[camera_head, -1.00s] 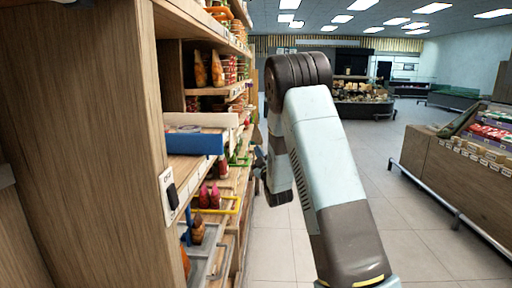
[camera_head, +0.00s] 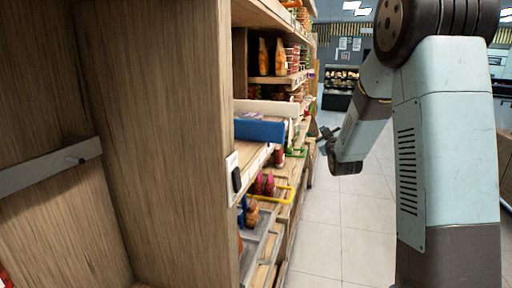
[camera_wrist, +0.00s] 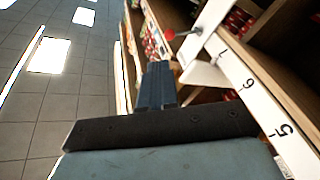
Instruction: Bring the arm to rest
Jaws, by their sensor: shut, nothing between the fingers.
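My arm (camera_head: 440,150) is raised and bent on the right of the head view, with its forearm reaching down and away. My gripper (camera_head: 324,138) is a small dark shape at the end of it, close to the right side of the shelves. In the wrist view my gripper (camera_wrist: 158,70) shows its dark fingers together and empty. A white price rail (camera_wrist: 240,80) with black numbers runs close to the right of the fingers. The gap between the fingers and the shelf is hard to judge.
A wooden shelf unit (camera_head: 170,150) fills the left and middle, with a blue-fronted box (camera_head: 260,130), bottles (camera_head: 264,184) and a yellow-edged tray (camera_head: 284,197). Tiled floor (camera_head: 340,230) is clear to its right. A display stand (camera_head: 340,88) is far back.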

